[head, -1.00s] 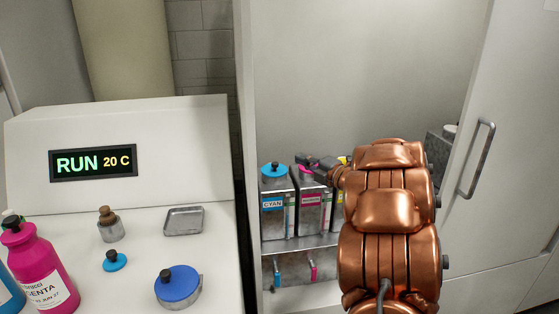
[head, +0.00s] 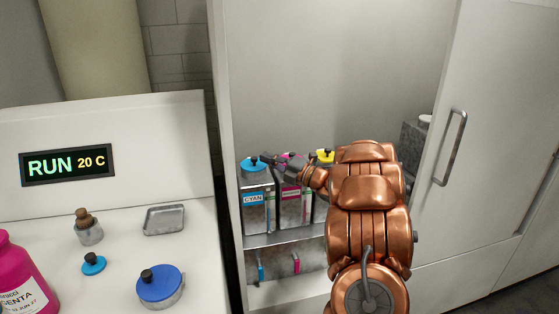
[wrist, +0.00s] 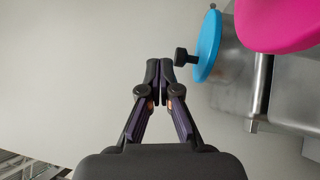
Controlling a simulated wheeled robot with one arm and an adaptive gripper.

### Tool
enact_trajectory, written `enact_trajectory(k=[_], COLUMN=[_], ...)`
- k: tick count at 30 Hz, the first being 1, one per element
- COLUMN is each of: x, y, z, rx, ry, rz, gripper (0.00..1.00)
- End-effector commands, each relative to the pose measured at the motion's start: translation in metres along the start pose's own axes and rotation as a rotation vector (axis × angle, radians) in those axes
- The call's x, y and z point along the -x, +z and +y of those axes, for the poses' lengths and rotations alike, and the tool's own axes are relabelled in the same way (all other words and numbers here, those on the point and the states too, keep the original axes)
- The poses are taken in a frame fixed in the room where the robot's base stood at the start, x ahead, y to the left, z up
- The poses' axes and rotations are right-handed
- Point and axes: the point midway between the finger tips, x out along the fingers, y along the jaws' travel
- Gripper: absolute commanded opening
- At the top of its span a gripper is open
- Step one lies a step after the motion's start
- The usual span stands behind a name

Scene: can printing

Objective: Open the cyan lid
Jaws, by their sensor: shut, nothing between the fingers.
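The cyan tank (head: 256,213) stands in the cabinet at the left end of the tank row. Its round cyan lid (head: 250,168) with a black knob sits on top. In the wrist view the cyan lid (wrist: 208,46) shows edge-on, with its knob (wrist: 184,57) pointing at my fingers. My gripper (head: 268,159) is beside the lid, at its right in the head view. In the wrist view my gripper (wrist: 160,70) is shut and empty, its tips a small gap left of the knob. Whether they touch in depth I cannot tell.
The magenta tank (head: 291,203) stands right beside the cyan one; its magenta lid (wrist: 276,22) shows close in the wrist view. A yellow lid (head: 324,157) is farther right. The cabinet door (head: 478,150) stands at right. A small cyan cap (head: 93,265) lies on the counter.

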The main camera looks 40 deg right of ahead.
Motion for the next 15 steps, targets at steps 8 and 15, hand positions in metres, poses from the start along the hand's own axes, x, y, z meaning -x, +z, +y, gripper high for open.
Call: enact_trajectory(k=[8,15], x=[-0.038,-0.053], y=[0.007,0.021], z=[0.003,0.002], rx=[0.001,0.000], ry=[0.002,0.002], rz=[0.001,0.003], gripper=[0.00,0.00])
